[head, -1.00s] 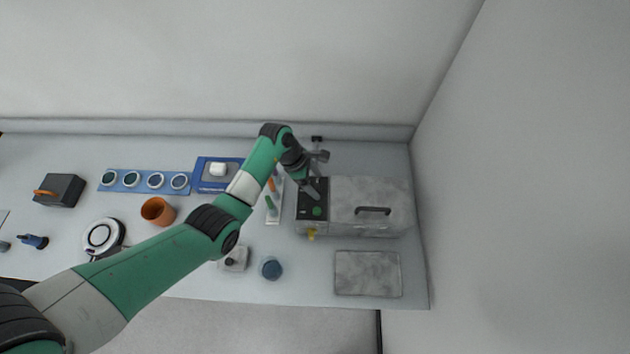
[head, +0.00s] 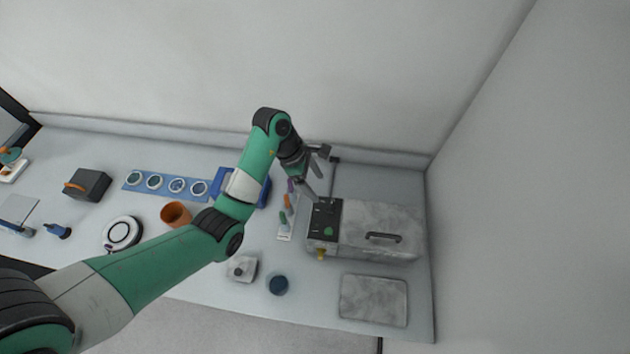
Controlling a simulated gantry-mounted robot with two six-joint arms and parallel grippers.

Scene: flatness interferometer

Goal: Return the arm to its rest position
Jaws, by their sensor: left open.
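My left arm comes in from the lower left and reaches across the bench. My left gripper (head: 318,174) is open and nothing shows between its fingers. It is over the back left corner of a grey metal box (head: 381,224), near the box's dark control panel (head: 325,220) with a green button. I cannot tell whether a fingertip touches the panel. The box's lid with its dark handle is down. My right gripper is not in view.
On the bench (head: 140,258) stand an orange cup (head: 175,214), a blue strip with several round lenses (head: 165,187), a white round device (head: 122,234), a dark block (head: 88,184), a small blue round piece (head: 278,285) and a grey plate (head: 374,300). Walls stand behind and right.

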